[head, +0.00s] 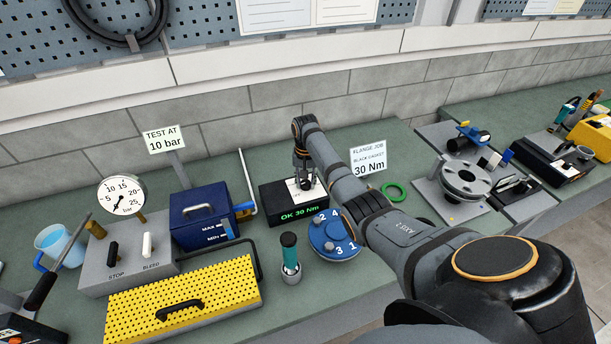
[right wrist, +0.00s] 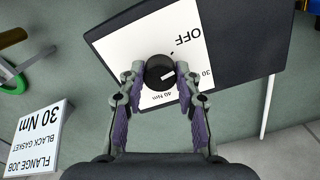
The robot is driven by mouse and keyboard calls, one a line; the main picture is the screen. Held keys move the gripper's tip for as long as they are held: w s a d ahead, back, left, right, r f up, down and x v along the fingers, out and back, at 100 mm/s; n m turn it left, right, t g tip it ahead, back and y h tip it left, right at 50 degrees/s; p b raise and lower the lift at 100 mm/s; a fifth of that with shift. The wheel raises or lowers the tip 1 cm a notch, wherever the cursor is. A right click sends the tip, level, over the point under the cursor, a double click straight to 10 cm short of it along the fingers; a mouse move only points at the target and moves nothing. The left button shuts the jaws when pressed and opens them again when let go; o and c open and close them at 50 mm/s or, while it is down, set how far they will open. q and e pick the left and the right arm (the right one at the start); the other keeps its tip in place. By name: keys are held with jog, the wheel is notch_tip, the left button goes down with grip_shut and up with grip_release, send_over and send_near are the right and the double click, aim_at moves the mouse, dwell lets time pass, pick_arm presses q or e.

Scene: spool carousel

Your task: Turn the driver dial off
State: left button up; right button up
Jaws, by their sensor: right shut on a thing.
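The driver dial is a round black knob (right wrist: 158,68) on a white plate (right wrist: 186,45) marked OFF, 30 and 40 Nm. It sits on top of a black driver box (head: 290,218), whose green display reads OK 30 Nm. My right gripper (head: 304,184) reaches down to the plate from above. In the right wrist view its two fingers (right wrist: 160,74) are closed on either side of the knob. A white mark shows on the knob, but its exact setting is partly hidden. My left gripper is not in view.
A blue numbered carousel (head: 322,246) and a teal-handled driver in its holder (head: 290,262) stand in front of the box. A blue case (head: 195,222) is to its left. A 30 Nm job card (head: 369,160) and a green ring (head: 395,192) are to its right.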

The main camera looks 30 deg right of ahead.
aim_at(306, 182)
jog(key=shift+n+p, duration=0.85)
jog(key=shift+n, duration=1.15)
jog(key=o, duration=1.2)
jog(key=shift+c, duration=0.2)
jog(key=shift+r, duration=0.1)
notch_tip(306, 182, up, 12)
